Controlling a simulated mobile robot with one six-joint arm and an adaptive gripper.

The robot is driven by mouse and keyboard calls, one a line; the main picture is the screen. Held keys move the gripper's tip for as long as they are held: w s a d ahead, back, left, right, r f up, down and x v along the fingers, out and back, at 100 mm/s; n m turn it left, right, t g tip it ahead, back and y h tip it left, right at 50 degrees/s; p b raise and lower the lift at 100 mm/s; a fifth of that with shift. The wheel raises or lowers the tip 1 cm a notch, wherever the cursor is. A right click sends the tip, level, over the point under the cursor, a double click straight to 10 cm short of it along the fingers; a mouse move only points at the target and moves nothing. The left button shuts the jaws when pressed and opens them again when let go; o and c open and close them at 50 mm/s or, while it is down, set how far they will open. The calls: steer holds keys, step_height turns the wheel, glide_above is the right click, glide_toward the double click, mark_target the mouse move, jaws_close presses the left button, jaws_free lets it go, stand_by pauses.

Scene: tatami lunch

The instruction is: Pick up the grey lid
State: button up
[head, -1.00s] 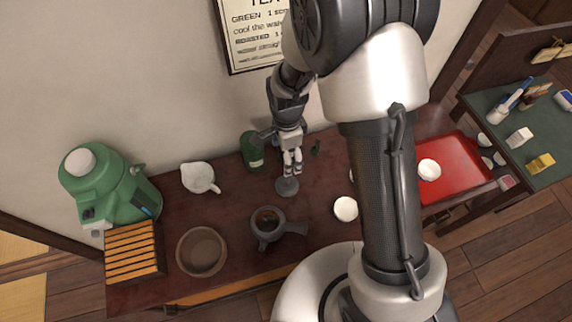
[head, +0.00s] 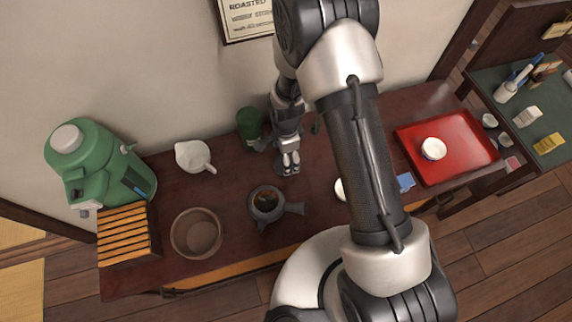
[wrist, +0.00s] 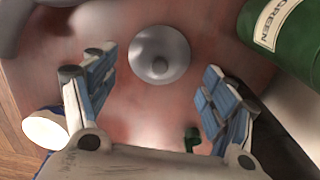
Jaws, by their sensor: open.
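The grey lid (wrist: 160,62) is a round disc with a small knob at its centre, lying on the dark red-brown table. In the wrist view it sits beyond and between the open fingers of my gripper (wrist: 155,95), with no contact visible. In the head view my gripper (head: 290,165) points down over the lid, which is mostly hidden behind the fingers. The grey teapot (head: 267,204) stands in front and to the left, lidless, with dark contents showing.
A green tin (head: 249,124) stands close to the left of my gripper. A white pitcher (head: 192,156), a brown bowl (head: 196,231), a slatted wooden box (head: 126,236) and a green dispenser (head: 100,165) are further left. A red tray (head: 460,160) with a white cup (head: 433,149) lies right.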

step_height(320, 180, down, 4)
steer(key=shift+r+b, duration=0.15)
steer(key=shift+b, duration=0.4)
steer(key=shift+r, duration=0.1)
steer(key=shift+c, duration=0.4)
steer(key=c, duration=0.9)
steer(key=shift+s, duration=0.15)
steer(key=c, duration=0.5)
